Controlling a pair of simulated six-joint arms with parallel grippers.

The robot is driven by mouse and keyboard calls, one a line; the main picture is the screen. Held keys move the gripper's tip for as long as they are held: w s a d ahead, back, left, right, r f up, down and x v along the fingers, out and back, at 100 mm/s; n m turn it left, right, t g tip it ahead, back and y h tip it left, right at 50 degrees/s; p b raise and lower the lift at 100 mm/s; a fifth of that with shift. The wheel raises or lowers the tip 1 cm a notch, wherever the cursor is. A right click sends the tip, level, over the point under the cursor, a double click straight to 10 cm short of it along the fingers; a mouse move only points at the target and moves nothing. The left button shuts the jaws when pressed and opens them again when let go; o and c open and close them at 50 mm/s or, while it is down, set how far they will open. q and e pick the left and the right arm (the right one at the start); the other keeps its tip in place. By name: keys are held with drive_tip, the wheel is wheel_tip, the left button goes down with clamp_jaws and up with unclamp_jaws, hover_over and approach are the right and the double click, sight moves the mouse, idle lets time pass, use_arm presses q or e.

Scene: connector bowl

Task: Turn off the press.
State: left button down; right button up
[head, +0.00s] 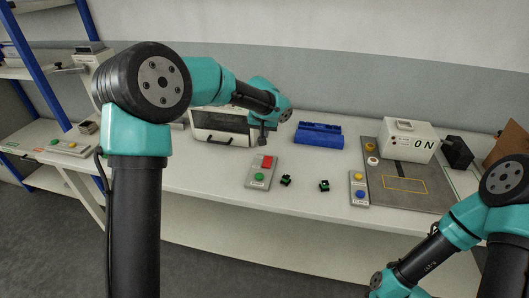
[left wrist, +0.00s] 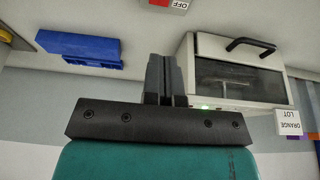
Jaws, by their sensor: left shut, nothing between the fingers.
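A grey control box (head: 258,182) with a red button (head: 267,162) and a green button (head: 259,176) sits on the bench near the middle. I cannot tell which is the press. My left gripper (head: 263,139) is shut and empty, above and behind the control box.
A blue tray (head: 318,135) lies right of my left gripper. Two small dark green connectors (head: 286,181) lie on the bench right of the control box. A box with yellow and blue buttons (head: 359,188) stands beside the dark mat (head: 410,197).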

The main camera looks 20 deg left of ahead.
sight(267, 157)
use_arm(q)
drive_tip(key=shift+f, duration=0.1)
drive_tip(key=x, duration=1.3)
drive_tip(key=shift+s+f, duration=0.2)
drive_tip(key=shift+f, duration=0.25)
